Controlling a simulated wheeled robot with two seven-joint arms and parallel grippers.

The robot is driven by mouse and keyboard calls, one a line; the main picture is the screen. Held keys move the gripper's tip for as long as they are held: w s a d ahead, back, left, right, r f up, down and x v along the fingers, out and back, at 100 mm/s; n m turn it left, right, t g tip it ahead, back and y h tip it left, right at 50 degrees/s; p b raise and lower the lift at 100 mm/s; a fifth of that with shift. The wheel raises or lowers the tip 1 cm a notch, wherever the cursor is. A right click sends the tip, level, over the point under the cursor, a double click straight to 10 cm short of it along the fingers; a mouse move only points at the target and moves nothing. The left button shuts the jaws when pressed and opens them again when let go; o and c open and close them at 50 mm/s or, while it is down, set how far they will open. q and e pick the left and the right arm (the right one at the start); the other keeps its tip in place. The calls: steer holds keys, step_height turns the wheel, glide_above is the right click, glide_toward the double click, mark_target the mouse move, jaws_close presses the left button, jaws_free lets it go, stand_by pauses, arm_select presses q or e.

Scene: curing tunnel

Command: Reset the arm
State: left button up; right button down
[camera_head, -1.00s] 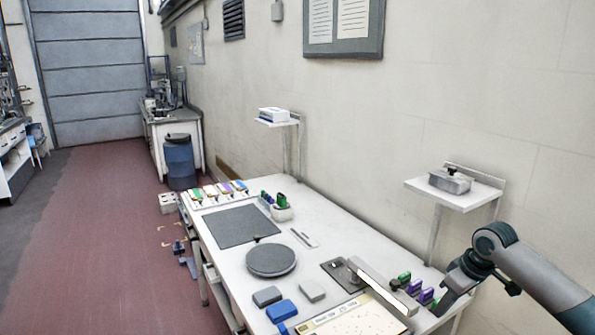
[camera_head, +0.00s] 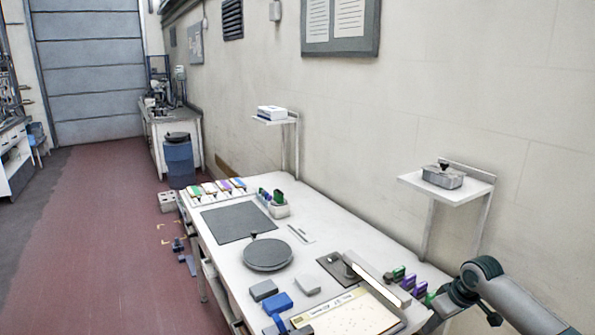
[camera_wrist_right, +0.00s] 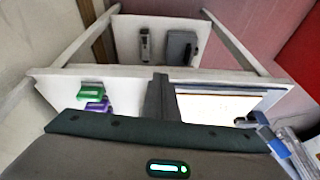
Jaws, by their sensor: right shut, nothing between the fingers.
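My right arm comes into the head view at the lower right, and its gripper (camera_head: 436,304) is low over the right end of the white table (camera_head: 222,264). Its fingers are partly hidden by the wrist in that view. Green and purple pieces (camera_head: 407,284) stand just left of the gripper; a green one (camera_wrist_right: 91,91) and a purple one also show in the right wrist view. My left gripper is not in view.
A pale board (camera_head: 352,316) lies at the table's front, near a round dark disc (camera_head: 268,256) and blue and grey blocks (camera_head: 278,302). A wall shelf (camera_head: 466,191) with a metal box (camera_head: 442,177) is above the arm. A dark mat (camera_head: 238,224) lies further back.

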steer(key=s+f+m+b, duration=0.1)
steer(key=s+f, duration=0.1)
steer(key=f, duration=1)
steer(key=s+f+m, duration=0.1)
steer(key=s+f, duration=0.2)
steer(key=f, duration=1)
steer(key=s+a+f+m+h+b, duration=0.1)
steer(key=s+f, duration=0.6)
steer(key=f, duration=0.2)
steer(key=s+f+h+b, duration=0.1)
steer(key=s+f, duration=0.6)
steer(key=f, duration=0.2)
steer(key=s+a+f, duration=0.1)
steer(key=s+f, duration=0.6)
steer(key=s, duration=0.3)
steer(key=s+a+f, duration=0.2)
steer(key=s+f, duration=0.4)
steer(key=s, duration=0.4)
steer(key=s+a+f, duration=0.2)
steer(key=s, duration=0.6)
steer(key=s+a+f+g+b, duration=0.1)
steer(key=s+a+f, duration=0.1)
steer(key=s, duration=0.7)
steer(key=s+a+f+g, duration=0.1)
steer(key=s+a+f, duration=0.1)
steer(key=s, duration=0.6)
steer(key=shift+s+f, duration=0.4)
steer(key=shift+f, duration=0.05)
